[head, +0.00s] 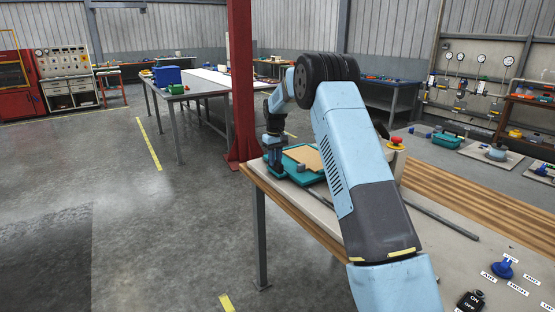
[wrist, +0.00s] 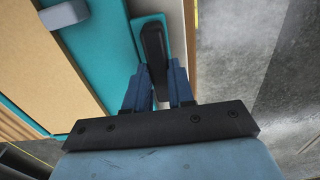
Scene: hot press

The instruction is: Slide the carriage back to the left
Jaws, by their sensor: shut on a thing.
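The teal carriage (head: 318,176) sits at the far end of the worktable, with a tan board (head: 305,156) on it. My gripper (head: 274,158) reaches down at the carriage's left end. In the wrist view, my gripper (wrist: 157,88) is shut on a black upright handle (wrist: 153,45), with one blue finger on each side. The handle stands on a small teal plate near the table edge. The carriage's teal frame (wrist: 84,55) and the board (wrist: 28,75) show to the left in that view. My arm hides part of the carriage in the head view.
A grey rod (head: 441,218) runs along the table. A red stop button (head: 396,141) stands behind my arm. A blue knob (head: 503,266) and an ON/OFF switch (head: 471,300) are at the near right. A red post (head: 240,80) rises just beyond the table's far end.

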